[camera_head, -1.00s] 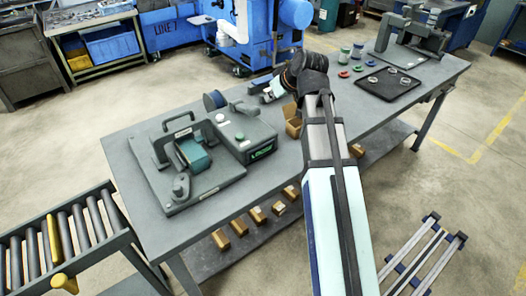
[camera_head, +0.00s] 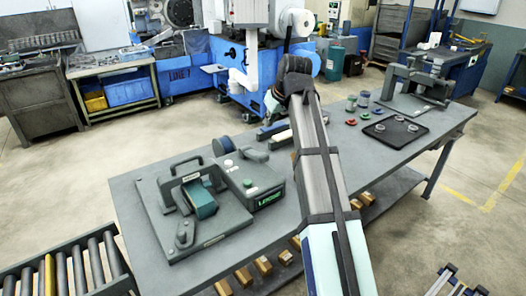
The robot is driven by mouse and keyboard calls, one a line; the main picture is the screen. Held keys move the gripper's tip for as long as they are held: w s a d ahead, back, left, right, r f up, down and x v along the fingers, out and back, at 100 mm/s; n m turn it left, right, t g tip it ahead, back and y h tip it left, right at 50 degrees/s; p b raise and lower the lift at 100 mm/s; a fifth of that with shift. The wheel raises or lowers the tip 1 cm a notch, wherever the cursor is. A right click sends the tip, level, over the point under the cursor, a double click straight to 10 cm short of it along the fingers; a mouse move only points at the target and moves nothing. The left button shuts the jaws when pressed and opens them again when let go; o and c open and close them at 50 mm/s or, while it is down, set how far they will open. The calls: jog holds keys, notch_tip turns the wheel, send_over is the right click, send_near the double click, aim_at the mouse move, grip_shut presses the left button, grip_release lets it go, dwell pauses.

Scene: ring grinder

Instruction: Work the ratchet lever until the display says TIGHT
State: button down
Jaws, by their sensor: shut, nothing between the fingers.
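The grey fixture (camera_head: 158,222) stands on the left of the bench, with a teal block (camera_head: 200,202) and a dark arched handle (camera_head: 186,163). A short crank-like part with a round knob (camera_head: 184,236) is at its front; I cannot tell whether this is the ratchet lever. The display (camera_head: 268,199) on the grey control box (camera_head: 238,187) shows small green text, which seems to read LOOSE. My gripper (camera_head: 271,131) appears as a small dark shape beyond the control box, apart from the fixture. It is shut and empty; its fingertips are not clear.
A dark tray (camera_head: 382,140) with rings, red and green parts (camera_head: 365,115) and a grey press-like stand (camera_head: 415,85) occupy the bench's right. A roller conveyor (camera_head: 65,270) adjoins at lower left. Bench (camera_head: 130,195) is clear around the fixture.

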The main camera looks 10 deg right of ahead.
jog(key=shift+s+f, duration=0.1)
jog(key=shift+s, duration=0.1)
jog(key=p, duration=0.2)
send_over(260, 154)
jog(key=f, duration=0.8)
jog(key=shift+s+d+f, duration=0.15)
jog(key=shift+s+f, duration=0.1)
jog(key=shift+f, duration=0.1)
jog(key=shift+s+d+f+p, duration=0.1)
jog(key=shift+s+f+p, duration=0.15)
jog(key=shift+f, duration=0.35)
jog(key=shift+s+d+f+p, duration=0.1)
jog(key=shift+s+f+p, duration=0.1)
jog(key=shift+f, duration=1.15)
jog(key=shift+s+f, duration=0.1)
